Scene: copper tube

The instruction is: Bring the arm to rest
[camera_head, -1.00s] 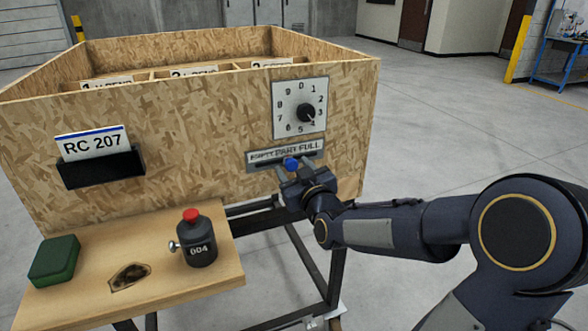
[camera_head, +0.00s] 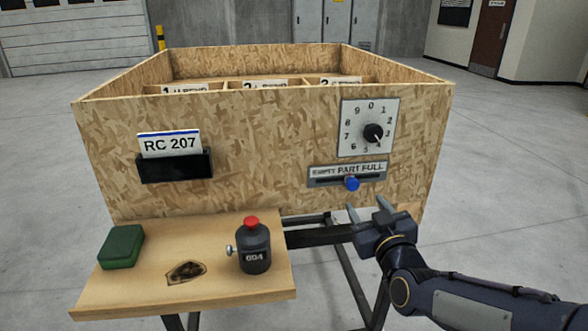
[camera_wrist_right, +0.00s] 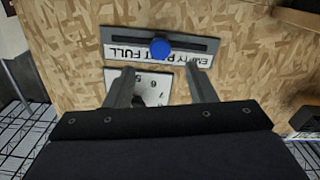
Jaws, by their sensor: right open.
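My right gripper (camera_head: 366,212) is open and empty, a little below the blue slider knob (camera_head: 352,184) and apart from it. The knob sits near the middle of the slot under the EMPTY PART FULL label (camera_head: 346,170) on the wooden crate's (camera_head: 260,150) front. In the right wrist view the two fingers (camera_wrist_right: 160,82) stand apart with nothing between them; the blue knob (camera_wrist_right: 161,48) shows beyond them. My right arm comes in from the lower right. My left gripper is not in view.
A dial (camera_head: 373,132) is on the crate above the slider. A card reading RC 207 (camera_head: 169,144) stands in a black holder. A wooden shelf (camera_head: 120,285) carries a green block (camera_head: 122,247) and a black bottle-like counter (camera_head: 254,250) with a red top. Floor at right is clear.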

